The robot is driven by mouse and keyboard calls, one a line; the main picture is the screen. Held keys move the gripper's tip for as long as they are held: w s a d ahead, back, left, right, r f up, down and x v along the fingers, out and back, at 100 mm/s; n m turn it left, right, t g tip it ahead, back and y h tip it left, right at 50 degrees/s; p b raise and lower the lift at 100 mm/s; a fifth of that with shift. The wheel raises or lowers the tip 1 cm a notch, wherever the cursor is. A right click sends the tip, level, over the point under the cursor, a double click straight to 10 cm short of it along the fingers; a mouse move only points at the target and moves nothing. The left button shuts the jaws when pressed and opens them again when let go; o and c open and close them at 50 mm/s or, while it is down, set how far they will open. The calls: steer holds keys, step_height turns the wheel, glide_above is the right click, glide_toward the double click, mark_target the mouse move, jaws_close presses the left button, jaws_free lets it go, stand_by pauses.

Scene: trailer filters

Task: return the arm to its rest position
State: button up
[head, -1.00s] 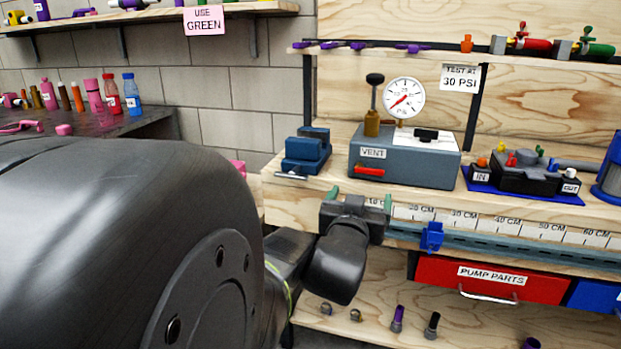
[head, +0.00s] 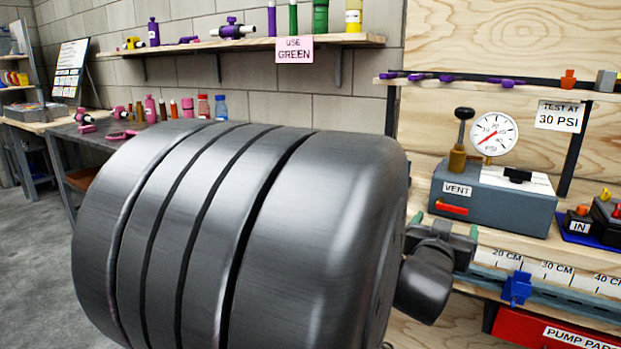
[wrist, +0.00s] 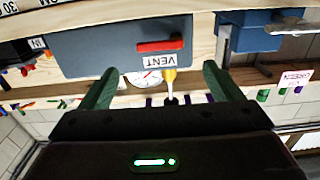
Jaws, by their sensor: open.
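My gripper (wrist: 160,86) is open in the wrist view. Its two green fingers stand wide apart with nothing held between them. In the head view my gripper (head: 444,226) is at the bench's front edge, just below the grey vent box (head: 497,203). The large black links of my arm fill the middle of the head view and hide part of the bench. In the wrist view, which looks upside down, the vent box (wrist: 100,45) with its red lever (wrist: 160,46) lies beyond the fingers.
A pressure gauge (head: 494,134) and a brass-coloured valve (head: 458,155) stand at the vent box. A blue clamp (head: 517,289) sits on the ruler rail, above the red parts drawer (head: 560,333). A shelf (head: 230,45) runs along the back wall. Grey floor (head: 45,250) shows at left.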

mark_target(451, 208)
steer(key=b+x, duration=0.1)
steer(key=x, duration=0.7)
steer(key=shift+d+b, duration=0.1)
steer(key=shift+b, duration=0.2)
steer(key=shift+w+r, duration=0.1)
steer(key=shift+w, duration=0.05)
steer(key=shift+p, duration=0.3)
